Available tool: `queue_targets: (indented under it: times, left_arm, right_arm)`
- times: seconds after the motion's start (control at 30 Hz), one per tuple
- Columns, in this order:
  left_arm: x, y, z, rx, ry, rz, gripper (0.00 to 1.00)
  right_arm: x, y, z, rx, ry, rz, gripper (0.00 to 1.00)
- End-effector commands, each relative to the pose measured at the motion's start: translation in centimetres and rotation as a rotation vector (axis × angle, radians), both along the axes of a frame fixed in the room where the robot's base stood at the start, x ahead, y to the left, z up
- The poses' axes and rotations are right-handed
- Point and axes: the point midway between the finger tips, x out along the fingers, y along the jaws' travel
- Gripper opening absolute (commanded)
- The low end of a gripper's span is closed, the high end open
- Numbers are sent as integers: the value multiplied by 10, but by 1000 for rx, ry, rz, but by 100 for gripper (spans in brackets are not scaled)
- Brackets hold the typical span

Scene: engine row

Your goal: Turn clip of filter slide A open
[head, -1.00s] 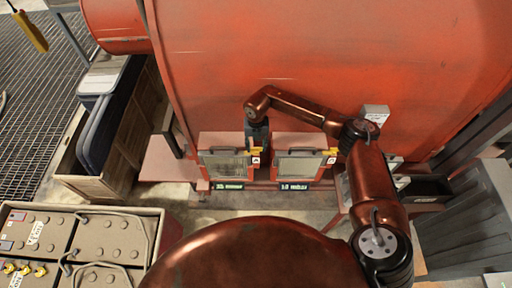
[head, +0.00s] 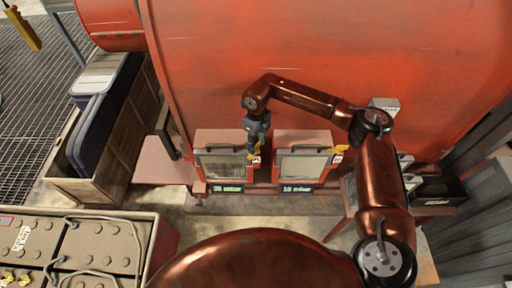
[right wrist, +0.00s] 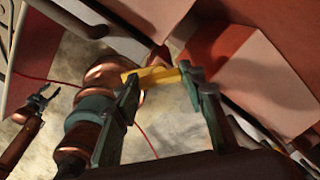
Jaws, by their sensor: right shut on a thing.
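Two framed filter slides stand side by side at the foot of the red engine casing, the left slide (head: 222,166) and the right slide (head: 301,166). Their labels are too blurred to tell which is A. My right gripper (head: 255,151) reaches down at the right edge of the left slide and is shut on its yellow clip (head: 251,155). In the right wrist view the yellow clip (right wrist: 160,76) lies between both fingertips. The right slide's yellow clip (head: 340,150) is free. My left gripper (right wrist: 43,98) shows only in the right wrist view, empty with jaws apart.
The red casing (head: 310,50) rises close behind the slides. A wooden crate (head: 85,185) with dark panels stands at the left. Battery blocks (head: 95,245) fill the lower left. A dark bin (head: 437,190) is at the right. Bare floor lies before the slides.

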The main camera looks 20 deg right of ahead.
Motion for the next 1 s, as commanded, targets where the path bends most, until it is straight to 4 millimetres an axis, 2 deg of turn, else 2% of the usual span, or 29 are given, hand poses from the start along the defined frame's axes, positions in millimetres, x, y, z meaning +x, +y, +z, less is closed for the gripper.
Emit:
queue_targets:
  times: [0.03,0.4,0.7,1.0]
  left_arm:
    - [-1,0,-9,0,1,0,40]
    - [-4,0,-36,0,6,0,40]
    - [-5,0,-48,0,9,0,40]
    - [-6,0,-54,0,11,0,40]
  right_arm:
    - [1,0,-3,0,-3,43,13]
    - [1,-1,-2,-1,-3,382,13]
    - [1,0,0,0,-3,579,13]
    - [1,-1,1,-1,-3,670,13]
